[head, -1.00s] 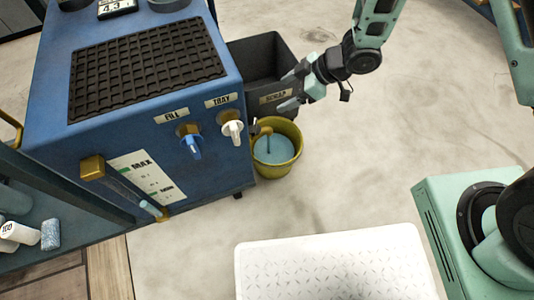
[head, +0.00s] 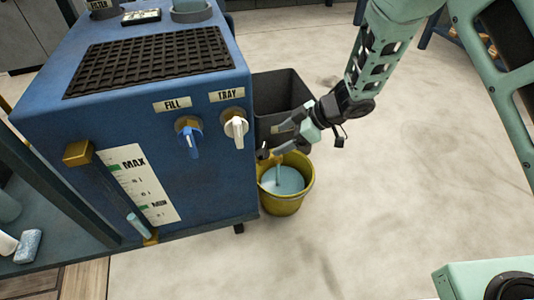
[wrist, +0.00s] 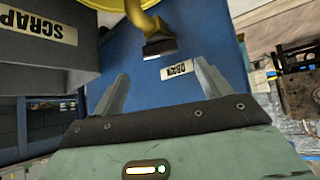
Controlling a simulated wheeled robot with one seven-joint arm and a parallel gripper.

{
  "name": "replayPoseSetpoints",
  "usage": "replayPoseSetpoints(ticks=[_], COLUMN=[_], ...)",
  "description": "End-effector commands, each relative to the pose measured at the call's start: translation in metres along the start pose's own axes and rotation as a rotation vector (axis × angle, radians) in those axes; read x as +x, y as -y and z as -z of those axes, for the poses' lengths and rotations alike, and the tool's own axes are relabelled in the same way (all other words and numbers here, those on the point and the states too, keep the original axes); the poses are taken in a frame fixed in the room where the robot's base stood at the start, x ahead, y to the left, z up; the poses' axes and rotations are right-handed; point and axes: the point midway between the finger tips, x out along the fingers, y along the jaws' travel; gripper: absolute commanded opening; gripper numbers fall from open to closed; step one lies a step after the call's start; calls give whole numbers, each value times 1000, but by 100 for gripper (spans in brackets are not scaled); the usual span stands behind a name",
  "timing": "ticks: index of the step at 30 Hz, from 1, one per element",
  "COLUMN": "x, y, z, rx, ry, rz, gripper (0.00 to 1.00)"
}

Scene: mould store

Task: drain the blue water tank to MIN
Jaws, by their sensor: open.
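The blue water tank (head: 215,185) stands left of centre in the head view. Its sight gauge (head: 137,226) has light blue low in the tube, close to the green MIN mark; the exact level is hard to read. A drain tap with a black handle (wrist: 160,47) on a yellow pipe shows in the wrist view, beside the DRAIN label (wrist: 180,69). My gripper (head: 277,140) is open and empty at the tank's right side, its fingers (wrist: 162,85) spread and short of the handle. A yellow bucket (head: 283,205) holding blue water stands below the tap. Whether water is running is unclear.
The FILL valve (head: 188,138) is blue and the TRAY valve (head: 235,128) is white, both on the tank's front. The dark SCRAP bin (head: 280,92) stands behind the bucket, close to my gripper. The floor to the right is clear.

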Motion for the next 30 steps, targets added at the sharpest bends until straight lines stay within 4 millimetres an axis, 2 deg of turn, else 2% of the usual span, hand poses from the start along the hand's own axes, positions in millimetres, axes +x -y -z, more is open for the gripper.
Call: replayPoseSetpoints(ticks=[1,3,9,15,23,24,28,30], x=[16,30,58,69,69,69,69,69], y=[1,1,0,0,0,0,0,0], z=[-5,-4,-3,-1,0,0,0,0], rx=[-3,-3,-1,-1,-1,-1,-1,0], ry=[0,1,1,0,1,1,1,1], rz=[2,2,1,0,0,0,0,0], gripper=[76,76,76,76,76,71,35,32])
